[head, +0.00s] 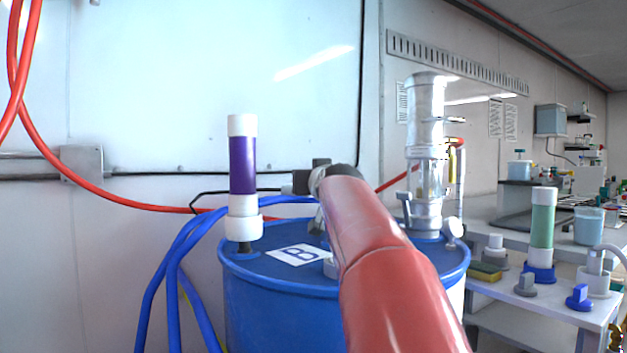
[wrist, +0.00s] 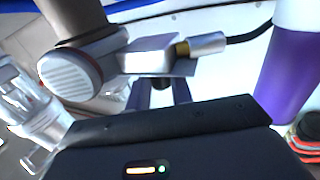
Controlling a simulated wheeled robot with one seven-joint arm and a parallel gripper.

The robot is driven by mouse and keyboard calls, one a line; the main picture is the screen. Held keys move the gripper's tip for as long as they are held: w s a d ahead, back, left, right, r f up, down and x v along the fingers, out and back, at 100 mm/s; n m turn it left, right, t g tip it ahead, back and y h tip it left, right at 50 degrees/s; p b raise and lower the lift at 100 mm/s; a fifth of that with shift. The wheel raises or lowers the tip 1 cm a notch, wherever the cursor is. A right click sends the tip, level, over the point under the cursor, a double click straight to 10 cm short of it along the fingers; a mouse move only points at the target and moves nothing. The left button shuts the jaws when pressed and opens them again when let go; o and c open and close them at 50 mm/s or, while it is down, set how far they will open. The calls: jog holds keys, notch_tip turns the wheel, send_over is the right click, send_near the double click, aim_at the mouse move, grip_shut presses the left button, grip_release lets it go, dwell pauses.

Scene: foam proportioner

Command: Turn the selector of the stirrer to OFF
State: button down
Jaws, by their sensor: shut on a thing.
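The stirrer (wrist: 150,58) fills the upper middle of the wrist view, as a grey box with a ribbed round cap on its left and a cable connector on its right. Its selector (wrist: 162,83) is a small dark piece on the near side of the box. My gripper (wrist: 163,90) is shut on it, with one finger on each side. The selector's pointing and markings cannot be read. In the head view my red arm covers most of the stirrer and gripper; a dark part of the stirrer (head: 302,182) shows at its left.
The stirrer is above a blue drum (head: 270,310) with a B label (head: 297,254). A purple and white tube (head: 242,180) stands left and a clear-and-metal column (head: 426,150) right. Blue hoses (head: 172,280) hang at the left. A bench (head: 560,305) is at the right.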

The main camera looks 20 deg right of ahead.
jog(key=shift+d+f+b, duration=0.2)
jog(key=shift+f+b, duration=0.05)
jog(key=shift+b, duration=0.5)
jog(key=n+y+b, duration=0.1)
jog(key=y+b, duration=0.1)
jog(key=shift+d+y, duration=0.1)
jog(key=shift+y, duration=0.2)
jog(key=shift+n+y+b, duration=0.65)
jog(key=shift+n+y, duration=0.15)
jog(key=shift+y, duration=0.1)
jog(key=shift+r+n+y, duration=0.2)
jog(key=shift+n+y, duration=0.7)
jog(key=shift+y, duration=0.4)
jog(key=c, duration=1.3)
grip_release()
jog(key=shift+o, duration=0.2)
